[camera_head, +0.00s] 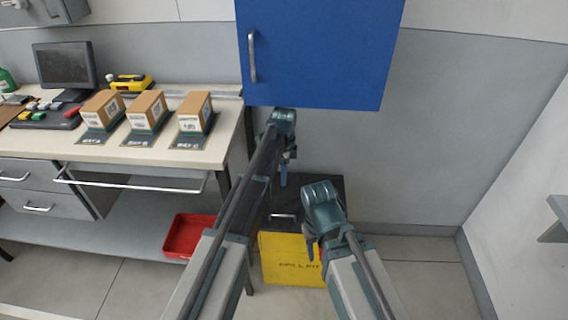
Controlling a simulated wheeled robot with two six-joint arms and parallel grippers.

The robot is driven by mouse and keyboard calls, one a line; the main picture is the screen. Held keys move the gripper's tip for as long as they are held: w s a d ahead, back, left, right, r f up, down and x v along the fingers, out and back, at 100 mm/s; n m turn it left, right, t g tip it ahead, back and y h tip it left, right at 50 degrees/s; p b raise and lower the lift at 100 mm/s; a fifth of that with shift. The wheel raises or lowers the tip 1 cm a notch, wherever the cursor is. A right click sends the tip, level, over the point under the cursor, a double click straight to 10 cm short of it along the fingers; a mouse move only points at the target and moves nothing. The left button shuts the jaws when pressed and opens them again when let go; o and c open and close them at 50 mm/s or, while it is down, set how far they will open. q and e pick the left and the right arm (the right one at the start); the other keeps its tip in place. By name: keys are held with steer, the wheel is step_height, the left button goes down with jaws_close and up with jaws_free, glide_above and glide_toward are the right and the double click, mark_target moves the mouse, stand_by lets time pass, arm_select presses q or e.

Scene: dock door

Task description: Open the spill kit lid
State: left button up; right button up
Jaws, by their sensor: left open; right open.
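The spill kit (282,270) is a yellow box with dark lettering on its front, standing on the floor below the blue cabinet. Its dark lid (325,185) looks closed, with a pale handle (283,216) near its front edge. My arms cover parts of the lid and front. My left gripper (284,174) is open and empty, over the back left part of the lid. My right gripper (310,248) is open and empty, in front of the box's right side. I cannot tell whether either gripper touches the box.
A blue cabinet (325,50) with a vertical handle hangs close above my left arm. A workbench (60,148) with several cartons, a monitor (65,66) and drawers stands at the left. A red tray (184,236) lies on its lower shelf. The floor (430,285) at the right is clear.

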arm_select(q)
steer(key=s, duration=0.8)
steer(key=shift+s+d+r+p, duration=0.35)
steer(key=shift+r, duration=0.05)
